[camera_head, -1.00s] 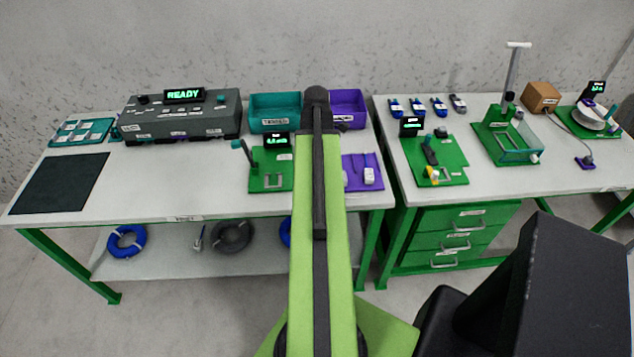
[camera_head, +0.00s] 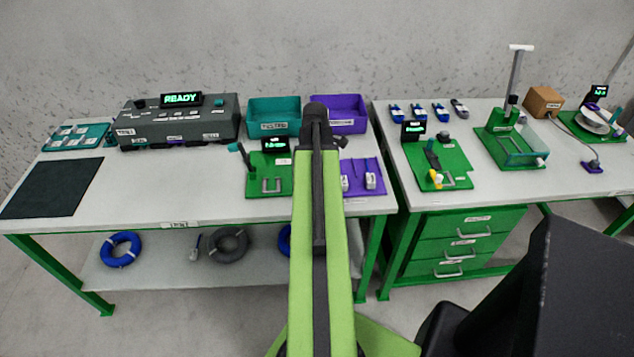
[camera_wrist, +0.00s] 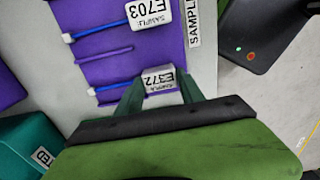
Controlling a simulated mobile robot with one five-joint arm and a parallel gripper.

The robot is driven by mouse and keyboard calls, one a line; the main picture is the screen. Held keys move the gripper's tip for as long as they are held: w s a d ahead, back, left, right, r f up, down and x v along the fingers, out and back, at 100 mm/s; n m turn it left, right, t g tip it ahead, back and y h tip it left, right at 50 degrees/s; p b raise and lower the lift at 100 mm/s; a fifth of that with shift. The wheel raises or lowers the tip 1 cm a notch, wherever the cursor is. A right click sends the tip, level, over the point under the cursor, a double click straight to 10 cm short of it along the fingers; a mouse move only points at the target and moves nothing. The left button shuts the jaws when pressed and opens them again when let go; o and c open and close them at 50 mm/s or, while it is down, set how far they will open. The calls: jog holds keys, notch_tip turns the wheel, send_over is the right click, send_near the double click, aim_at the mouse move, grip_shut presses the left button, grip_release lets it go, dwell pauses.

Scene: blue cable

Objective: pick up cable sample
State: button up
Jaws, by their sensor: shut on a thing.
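Two cable samples, each a blue cable piece with a white label block, are on the purple holder (camera_head: 362,166). In the wrist view, the sample labelled E372 (camera_wrist: 158,76) is between the dark green fingers of my gripper (camera_wrist: 160,86), which is shut on its label block. The sample labelled E703 (camera_wrist: 148,14) lies beside it, apart from the fingers. Its blue cable stretches left over the purple surface (camera_wrist: 105,72). In the head view, my arm hides my gripper and part of the holder. I cannot tell whether E372 is clear of the holder.
A teal bin (camera_head: 274,117) and a purple bin (camera_head: 338,113) stand behind. A green fixture (camera_head: 268,184) with a small screen is left of my arm. A grey machine (camera_head: 180,122) reading READY stands further left. The table has free room in front of it.

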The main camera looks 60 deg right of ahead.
jog(key=c, duration=0.3)
jog(key=shift+r+p, duration=0.55)
notch_tip(320, 180, up, 4)
jog(key=p, duration=0.4)
jog(key=shift+s+d+r+p, duration=0.5)
jog(key=shift+s+r+p, duration=0.5)
jog(key=shift+s, duration=0.9)
jog(key=shift+s+d+r+p, duration=0.45)
jog(key=shift+s+r+p, duration=0.5)
jog(key=shift+s, duration=0.95)
jog(key=shift+s+d+r+p, duration=0.5)
jog(key=shift+s+r+p, duration=0.5)
jog(key=shift+s, duration=0.9)
